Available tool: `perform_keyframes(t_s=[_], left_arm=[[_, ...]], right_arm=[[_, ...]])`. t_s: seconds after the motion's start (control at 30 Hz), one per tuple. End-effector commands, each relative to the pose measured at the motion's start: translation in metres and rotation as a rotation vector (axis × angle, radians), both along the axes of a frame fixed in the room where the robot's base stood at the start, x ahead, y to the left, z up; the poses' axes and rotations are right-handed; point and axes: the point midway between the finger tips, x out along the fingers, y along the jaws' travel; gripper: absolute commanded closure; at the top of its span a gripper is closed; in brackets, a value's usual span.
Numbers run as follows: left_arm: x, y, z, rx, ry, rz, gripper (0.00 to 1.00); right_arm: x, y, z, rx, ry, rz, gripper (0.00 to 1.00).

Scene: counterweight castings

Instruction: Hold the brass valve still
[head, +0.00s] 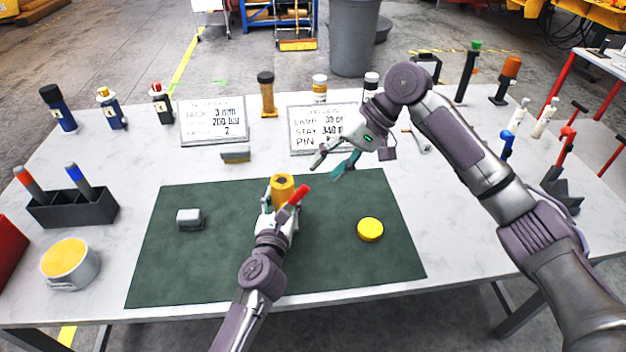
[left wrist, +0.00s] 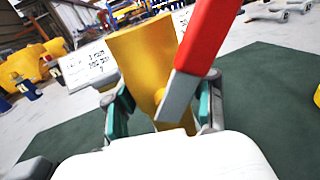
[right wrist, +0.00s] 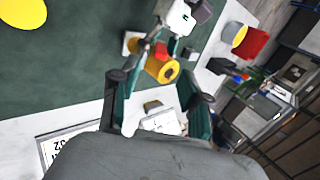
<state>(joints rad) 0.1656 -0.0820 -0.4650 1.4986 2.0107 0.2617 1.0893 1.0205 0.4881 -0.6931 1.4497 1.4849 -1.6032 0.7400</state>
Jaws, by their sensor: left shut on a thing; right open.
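The brass valve (head: 283,186) is a yellow-gold cylinder with a dark hole in its top, standing on the green mat (head: 340,265). A lever with a red grip (head: 299,195) sticks out from its side. My left gripper (head: 278,202) is shut on the valve; its fingers lie on both sides of the body in the left wrist view, where the valve (left wrist: 142,62) fills the middle. My right gripper (head: 334,166) is open and empty, above the mat's back edge, behind and to the right of the valve. The right wrist view shows the valve (right wrist: 163,69) beyond its fingers.
A yellow disc (head: 370,229) lies on the mat to the right, a grey block (head: 190,218) to the left. A pot (head: 70,264) and black holder (head: 72,208) stand at the left. Two signs (head: 213,121) and several bottles line the back.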

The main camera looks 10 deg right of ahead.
Motion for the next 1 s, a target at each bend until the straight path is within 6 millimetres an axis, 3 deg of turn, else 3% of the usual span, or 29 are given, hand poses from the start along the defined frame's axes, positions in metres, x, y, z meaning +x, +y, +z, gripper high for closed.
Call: perform_keyframes(t_s=[0.2, 0.47, 0.63, 0.73, 1.0], left_arm=[[0.0, 0.001, -0.002, 0.004, 0.003, 0.001, 1.0], [0.0, 0.001, -0.002, 0.004, 0.003, 0.001, 1.0], [0.0, 0.001, -0.002, 0.004, 0.003, 0.001, 1.0], [0.0, 0.0, -0.002, 0.004, 0.003, 0.001, 1.0], [0.0, 0.0, -0.002, 0.004, 0.003, 0.0, 1.0]], right_arm=[[0.0, -0.011, 0.014, -0.001, 0.0, 0.0, 0.54], [-0.001, -0.012, 0.015, -0.001, 0.001, 0.001, 0.54], [0.0, -0.008, 0.017, -0.007, -0.031, 0.044, 0.82], [0.0, 0.0, 0.023, -0.023, -0.107, 0.152, 0.99], [0.001, 0.033, 0.048, -0.113, -0.462, 0.701, 1.0]])
